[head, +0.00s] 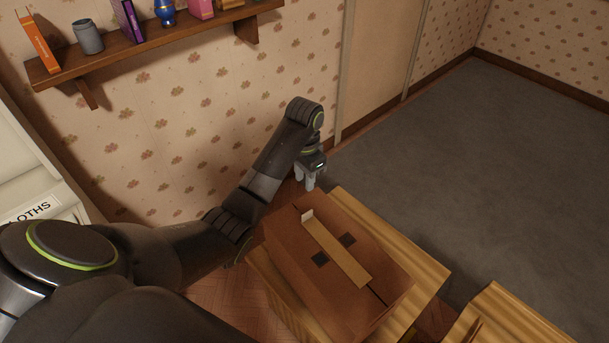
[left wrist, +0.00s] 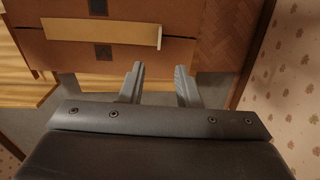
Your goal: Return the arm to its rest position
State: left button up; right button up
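My left arm reaches in from the left in the head view, past the wall side of a brown cardboard box (head: 300,235). My left gripper (head: 309,182) points down beyond the far end of the box, apart from it. In the left wrist view the two fingers of the left gripper (left wrist: 160,85) are spread with nothing between them. The box (left wrist: 190,20) with its tape strip also shows at the top of that view. My right gripper is not in view.
The box rests on a light wooden piece (head: 425,270). Another wooden piece (head: 510,320) stands at lower right. A shelf (head: 150,40) with several items is on the flowered wall. A white unit (head: 30,165) is at left. Grey floor (head: 470,170) at right is clear.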

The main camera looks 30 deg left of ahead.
pick_arm(q)
jog(key=shift+r, duration=0.35)
jog(key=s+a+f+n+t, duration=0.1)
jog(key=s+f, duration=0.4)
jog(key=s, duration=0.4)
jog(key=s+a+f+n+t, duration=0.15)
jog(key=s+f, duration=0.25)
jog(key=s, duration=0.5)
jog(key=s+r+n+t+y, duration=0.1)
jog(key=s+r+n+y, duration=0.2)
jog(key=s, duration=1.3)
notch_tip(320, 180, down, 29)
jog(key=a+g+h+b, duration=0.1)
jog(key=a+h+b, duration=0.1)
jog(key=b, duration=0.3)
jog(key=s+d+f+g+b, duration=0.1)
jog(key=s+f+b, duration=0.2)
jog(key=s+f, duration=1.2)
notch_tip(320, 180, down, 4)
jog(key=shift+f, duration=0.1)
